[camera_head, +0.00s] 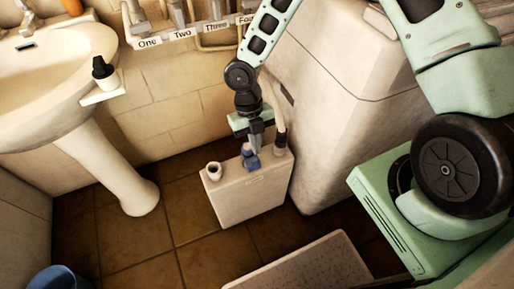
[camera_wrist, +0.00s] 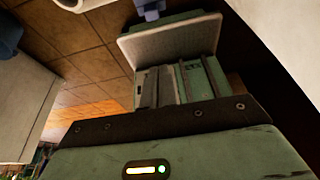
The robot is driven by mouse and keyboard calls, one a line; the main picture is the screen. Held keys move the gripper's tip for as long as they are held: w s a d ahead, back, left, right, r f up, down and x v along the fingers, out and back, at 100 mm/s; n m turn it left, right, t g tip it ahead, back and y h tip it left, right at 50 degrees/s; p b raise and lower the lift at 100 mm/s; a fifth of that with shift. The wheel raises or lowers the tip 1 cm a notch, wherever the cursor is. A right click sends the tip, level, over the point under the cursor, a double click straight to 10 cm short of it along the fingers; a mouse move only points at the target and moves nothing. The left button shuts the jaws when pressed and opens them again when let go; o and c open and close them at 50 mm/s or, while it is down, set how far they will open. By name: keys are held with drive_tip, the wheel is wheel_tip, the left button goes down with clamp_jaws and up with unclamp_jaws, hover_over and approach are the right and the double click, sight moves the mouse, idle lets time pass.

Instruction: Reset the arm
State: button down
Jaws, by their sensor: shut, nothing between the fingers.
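My arm reaches down from the top of the head view. My gripper (camera_head: 255,139) is shut and empty, pointing down just above a pale box-like container (camera_head: 247,195) on the floor. A blue part (camera_head: 250,158) on top of the container is right at the fingertips; I cannot tell whether they touch it. The container also has a white spout (camera_head: 214,171) at its left and a pale hose (camera_head: 280,130) at its right. In the wrist view the green gripper body (camera_wrist: 190,155) fills the bottom.
A white washbasin (camera_head: 60,65) on a pedestal stands left, with a black-capped bottle (camera_head: 103,72) at its corner. Labelled taps line the wall. A large pale cabinet (camera_head: 340,110) is close at the right. A blue bucket (camera_head: 58,279) and pale board (camera_head: 315,267) are in front; tiled floor between is clear.

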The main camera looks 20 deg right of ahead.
idle(0.5)
drive_tip(key=s+a+r+m+t+p, duration=0.1)
drive_tip(key=s+r+m+p, duration=0.2)
drive_tip(key=r+m, duration=0.6)
drive_tip(key=s+a+r+m+t+p, duration=0.1)
drive_tip(key=s+r+m+p, duration=0.2)
drive_tip(key=s+r+m, duration=0.4)
drive_tip(key=s+a+r+m+t+p, duration=0.2)
drive_tip(key=s+r+m, duration=0.4)
drive_tip(key=r+m, duration=0.6)
wheel_tip(320, 180, up, 7)
drive_tip(key=shift+f+y+p, duration=0.2)
drive_tip(key=shift+y+p, duration=0.1)
drive_tip(key=shift+p, duration=0.2)
